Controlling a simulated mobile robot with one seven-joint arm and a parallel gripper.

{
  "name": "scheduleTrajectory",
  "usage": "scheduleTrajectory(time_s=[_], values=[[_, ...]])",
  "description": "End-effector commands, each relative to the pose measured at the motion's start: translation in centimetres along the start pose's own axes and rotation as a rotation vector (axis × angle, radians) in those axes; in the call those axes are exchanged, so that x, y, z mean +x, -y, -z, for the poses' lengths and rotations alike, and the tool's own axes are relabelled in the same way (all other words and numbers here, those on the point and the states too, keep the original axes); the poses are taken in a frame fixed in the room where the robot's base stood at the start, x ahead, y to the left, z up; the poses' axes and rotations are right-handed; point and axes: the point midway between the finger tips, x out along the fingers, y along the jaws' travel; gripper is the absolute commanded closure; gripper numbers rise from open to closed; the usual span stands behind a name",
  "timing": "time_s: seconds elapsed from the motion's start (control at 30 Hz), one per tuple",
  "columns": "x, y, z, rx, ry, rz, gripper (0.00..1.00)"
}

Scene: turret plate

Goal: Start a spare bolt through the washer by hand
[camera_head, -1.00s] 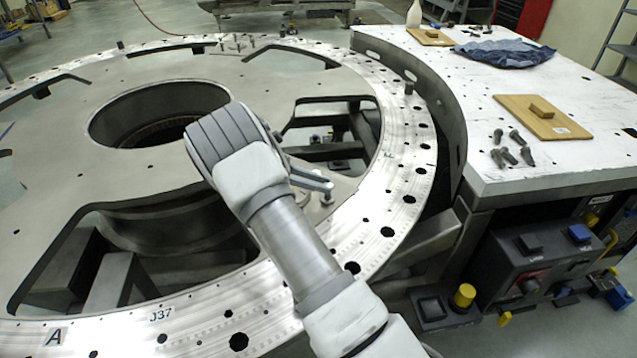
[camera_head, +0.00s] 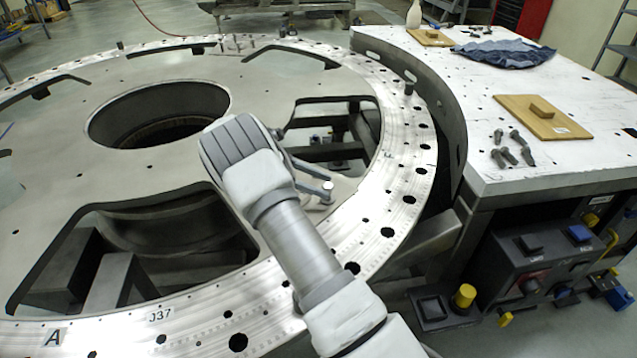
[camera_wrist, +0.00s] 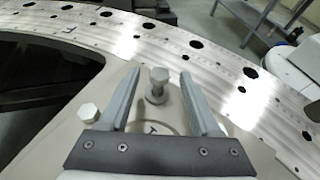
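My gripper (camera_wrist: 160,78) is open over the plate. Its two fingers stand on either side of a grey hex-headed bolt (camera_wrist: 158,76), with a visible gap on both sides. The bolt stands upright with its head up. A round, washer-like collar (camera_wrist: 157,98) shows low on it; I cannot tell how they are joined. A second hex head (camera_wrist: 88,112) shows left of the left finger. In the head view my gripper (camera_head: 328,180) is low over the plate's inner edge near the ring. Several loose dark bolts (camera_head: 512,150) lie on the white table (camera_head: 560,95).
The large turret plate (camera_head: 75,110) has wide cut-outs and a ring with many holes (camera_head: 408,165). The table also carries a wooden board with a block (camera_head: 541,116), a blue cloth (camera_head: 505,53) and another board (camera_head: 430,37). A control box (camera_head: 545,265) stands below the table.

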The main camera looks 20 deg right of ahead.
Motion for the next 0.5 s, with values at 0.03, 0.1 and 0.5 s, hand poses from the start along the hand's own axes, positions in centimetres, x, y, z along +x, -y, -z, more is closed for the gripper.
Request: scheduleTrajectory(time_s=[0.03, 0.1, 0.5], values=[[0.0, 0.0, -0.1, 0.001, 0.0, -0.001, 0.36], [0.0, 0.0, 0.0, 0.001, 0.0, -0.001, 0.36], [-4.0, -0.1, 0.0, 0.002, -0.001, -0.004, 0.36]])
